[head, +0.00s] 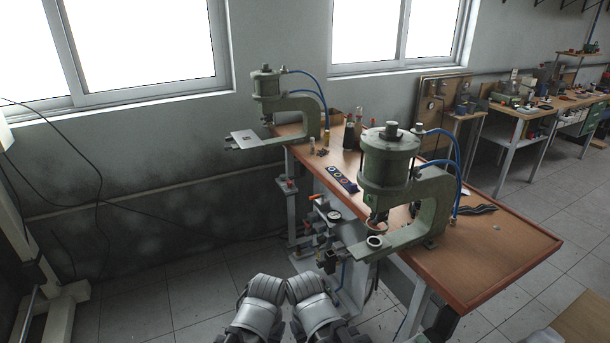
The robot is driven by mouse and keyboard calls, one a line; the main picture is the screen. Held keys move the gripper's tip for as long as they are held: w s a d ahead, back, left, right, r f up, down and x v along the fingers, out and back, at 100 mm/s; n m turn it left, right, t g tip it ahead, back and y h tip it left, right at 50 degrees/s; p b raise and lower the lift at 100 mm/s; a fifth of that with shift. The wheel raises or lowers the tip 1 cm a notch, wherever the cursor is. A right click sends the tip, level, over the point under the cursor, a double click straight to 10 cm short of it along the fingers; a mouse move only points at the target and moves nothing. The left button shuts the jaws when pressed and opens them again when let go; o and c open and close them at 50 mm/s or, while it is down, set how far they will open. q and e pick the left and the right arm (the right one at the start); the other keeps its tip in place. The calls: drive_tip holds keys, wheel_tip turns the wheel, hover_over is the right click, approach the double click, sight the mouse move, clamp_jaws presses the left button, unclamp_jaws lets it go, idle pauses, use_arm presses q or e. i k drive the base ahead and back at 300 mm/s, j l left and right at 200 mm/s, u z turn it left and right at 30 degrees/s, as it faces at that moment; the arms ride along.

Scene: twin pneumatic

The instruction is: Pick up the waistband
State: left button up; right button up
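A dark, wavy strip (475,210) lies on the wooden workbench (510,245), right of the nearer green press; it looks like the waistband, but it is too small to be sure. Its left end is close to the press and the blue hoses. My two arms show folded at the bottom middle of the head view, on the floor side of the bench and well away from the strip. Neither gripper's fingers can be seen.
The nearer green press (390,155) stands on the bench's front edge, with blue hoses behind it. A second press (267,85) stands at the far end. A blue tray (342,179) lies between them. The bench's right end is mostly clear. A wooden board (585,318) is at the lower right.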

sight(351, 188)
drive_tip(key=i+j+u, duration=0.65)
drive_tip(key=i, duration=0.2)
drive_tip(key=i+j+u, duration=0.1)
drive_tip(key=i+u, duration=0.25)
drive_tip(key=i+z, duration=0.3)
drive_tip(key=i, duration=0.3)
drive_tip(key=i+j+z, duration=0.3)
drive_tip(key=i, duration=0.3)
drive_tip(key=i+z, duration=0.25)
drive_tip(key=z, duration=0.2)
drive_tip(key=i+z, duration=0.25)
drive_tip(key=z, duration=0.15)
drive_tip(key=i+j+z, duration=0.15)
drive_tip(key=z, duration=0.3)
drive_tip(key=i+j+z, duration=0.2)
drive_tip(key=z, duration=0.2)
drive_tip(key=i+j, duration=0.05)
drive_tip(key=i, duration=0.05)
